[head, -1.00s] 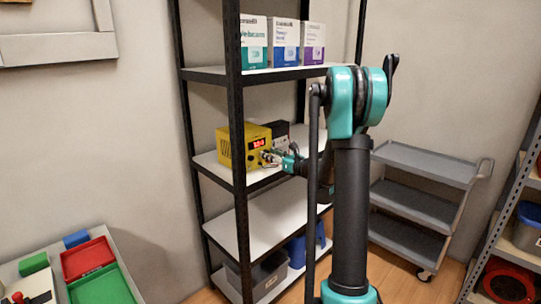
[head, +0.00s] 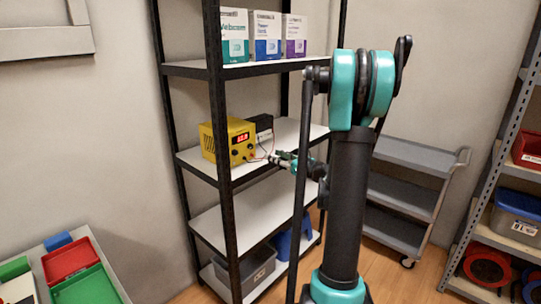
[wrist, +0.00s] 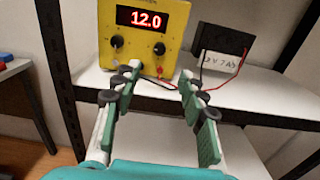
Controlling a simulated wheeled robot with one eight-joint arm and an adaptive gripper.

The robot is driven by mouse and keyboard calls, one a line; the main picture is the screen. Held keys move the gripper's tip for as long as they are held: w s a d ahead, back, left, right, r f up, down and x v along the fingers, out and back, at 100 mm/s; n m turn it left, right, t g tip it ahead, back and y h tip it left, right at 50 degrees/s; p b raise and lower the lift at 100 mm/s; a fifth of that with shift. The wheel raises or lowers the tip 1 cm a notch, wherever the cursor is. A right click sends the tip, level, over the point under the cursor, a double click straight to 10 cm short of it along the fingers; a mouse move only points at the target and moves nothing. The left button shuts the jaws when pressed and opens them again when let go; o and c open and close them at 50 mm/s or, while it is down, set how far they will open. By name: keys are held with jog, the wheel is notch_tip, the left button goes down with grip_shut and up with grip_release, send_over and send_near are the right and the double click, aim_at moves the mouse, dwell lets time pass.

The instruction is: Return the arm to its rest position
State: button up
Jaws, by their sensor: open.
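My gripper (wrist: 160,85) is open and empty in the wrist view, its two green fingers apart in front of the shelf. In the head view my gripper (head: 276,157) is partly hidden behind my own arm, at the front of the middle shelf and apart from the yellow power supply. The yellow power supply (head: 215,142) stands upright on that shelf. In the wrist view the power supply (wrist: 150,45) has a lit red display reading 12.0 and two knobs, with leads running to the black box beside it.
The black box (wrist: 222,47) stands right of the supply. Shelf posts (head: 220,180) flank the shelf (head: 255,212). Boxes (head: 267,38) stand above, a grey bin (head: 250,270) below. A grey cart (head: 405,190) is behind my arm; coloured trays (head: 68,260) lie at left.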

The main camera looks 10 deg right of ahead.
jog(key=shift+s, duration=0.1)
jog(key=s+a+f+n+g+h, duration=0.2)
jog(key=s+a+f+n+g, duration=0.1)
jog(key=s+a+f+n, duration=0.3)
jog(key=s+a+f+n+g+h, duration=0.1)
jog(key=s+a+f+n+g, duration=0.25)
jog(key=s+n, duration=0.45)
jog(key=s+d+f+n+g+h, duration=0.2)
jog(key=s+d+f+n+h, duration=0.1)
jog(key=s+n, duration=0.4)
jog(key=s+d+f+n+g+h, duration=0.2)
jog(key=s+d+f+n+h, duration=0.1)
jog(key=s+n, duration=0.5)
jog(key=s+f+h, duration=0.1)
jog(key=s+f, duration=0.1)
jog(key=s, duration=0.1)
jog(key=shift+d+f+h, duration=0.15)
jog(key=shift+d+h, duration=0.15)
jog(key=shift+c, duration=0.6)
